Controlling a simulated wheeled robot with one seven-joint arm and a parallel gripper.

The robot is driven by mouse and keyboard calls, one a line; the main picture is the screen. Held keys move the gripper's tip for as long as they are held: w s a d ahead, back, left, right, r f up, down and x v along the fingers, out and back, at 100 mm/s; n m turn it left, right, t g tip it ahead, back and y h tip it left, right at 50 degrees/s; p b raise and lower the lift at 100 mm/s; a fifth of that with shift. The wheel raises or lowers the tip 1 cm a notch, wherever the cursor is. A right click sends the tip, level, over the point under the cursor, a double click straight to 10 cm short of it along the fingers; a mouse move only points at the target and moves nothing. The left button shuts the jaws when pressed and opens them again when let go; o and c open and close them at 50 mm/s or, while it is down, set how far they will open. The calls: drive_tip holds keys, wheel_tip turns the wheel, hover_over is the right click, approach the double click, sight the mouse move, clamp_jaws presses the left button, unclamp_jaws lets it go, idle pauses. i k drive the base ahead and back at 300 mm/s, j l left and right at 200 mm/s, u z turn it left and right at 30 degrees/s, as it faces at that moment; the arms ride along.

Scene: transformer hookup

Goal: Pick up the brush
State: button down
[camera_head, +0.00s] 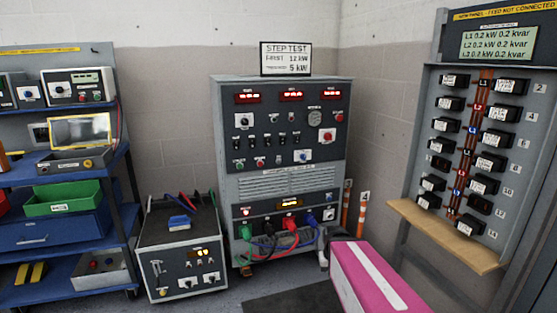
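I cannot make out a brush for certain. A small blue item (180,222) with a pale lower edge lies on top of the low grey unit (183,257), left of centre. It may be the brush, but it is too small to tell. My gripper cannot be made out in this view, so nothing shows of what it holds.
Coloured cables (192,200) rise behind the blue item. A tall grey load cabinet (283,183) stands to its right, with plugged cables low down. A blue shelf rack (67,173) stands left. A breaker panel (471,150) with a wooden ledge (448,237) is at right.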

sight(178, 223)
drive_tip(key=u, duration=1.3)
